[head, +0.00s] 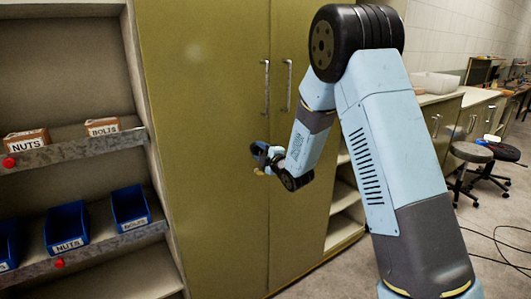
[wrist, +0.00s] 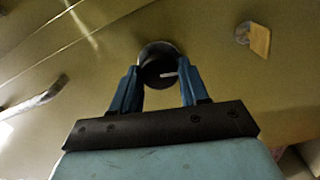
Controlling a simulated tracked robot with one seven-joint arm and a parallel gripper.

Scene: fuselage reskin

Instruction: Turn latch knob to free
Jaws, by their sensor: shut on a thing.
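The latch knob (wrist: 158,66) is dark and round with a pale mark on its face, in the upper middle of the wrist view on the olive cabinet door. My gripper (wrist: 160,84) has its two blue fingers on either side of the knob and is shut on it. In the head view my gripper (head: 266,160) is at the cabinet front, below the handles. The knob itself is hidden there behind my gripper.
The tall olive cabinet (head: 205,120) has two doors with metal handles (head: 266,88). A shelf with blue bins (head: 66,228) and labelled boxes stands left. A tan tag-like piece (wrist: 260,40) is right of the knob. Stools (head: 472,152) and floor cables are at right.

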